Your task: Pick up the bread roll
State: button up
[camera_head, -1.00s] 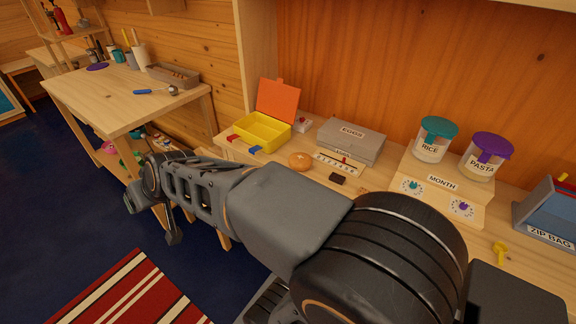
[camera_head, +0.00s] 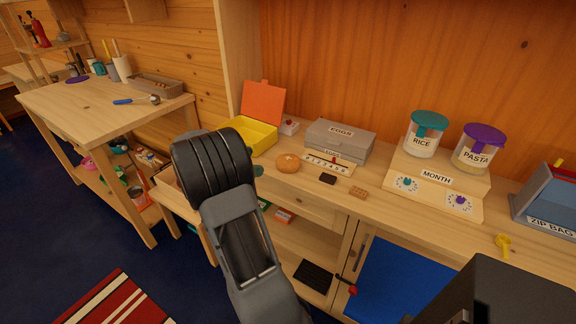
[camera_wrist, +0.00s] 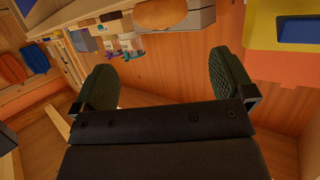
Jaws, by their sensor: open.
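The bread roll (camera_head: 288,163) is a round, orange-brown bun with a pale mark on top. It sits on the wooden counter between the yellow box and the small number strip. In the wrist view the roll (camera_wrist: 160,13) shows at the top edge, partly cut off, beyond the fingertips. My gripper (camera_wrist: 165,75) is open, with two dark green ribbed pads wide apart and nothing between them. In the head view my arm hides most of the gripper; a green fingertip shows just left of the roll, apart from it.
A yellow box (camera_head: 256,137) with a raised orange lid stands left of the roll. A grey egg box (camera_head: 340,141) is behind it to the right. A number strip (camera_head: 328,164), a dark block (camera_head: 327,179) and a tan brick (camera_head: 358,192) lie to the right.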

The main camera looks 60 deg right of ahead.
aim_at(281, 161)
jog(key=x, duration=1.2)
jog(key=shift+s+d+b, duration=0.15)
jog(key=shift+s+b, duration=0.1)
jog(key=shift+b, duration=0.1)
jog(key=shift+r, duration=0.1)
jog(key=c, duration=0.6)
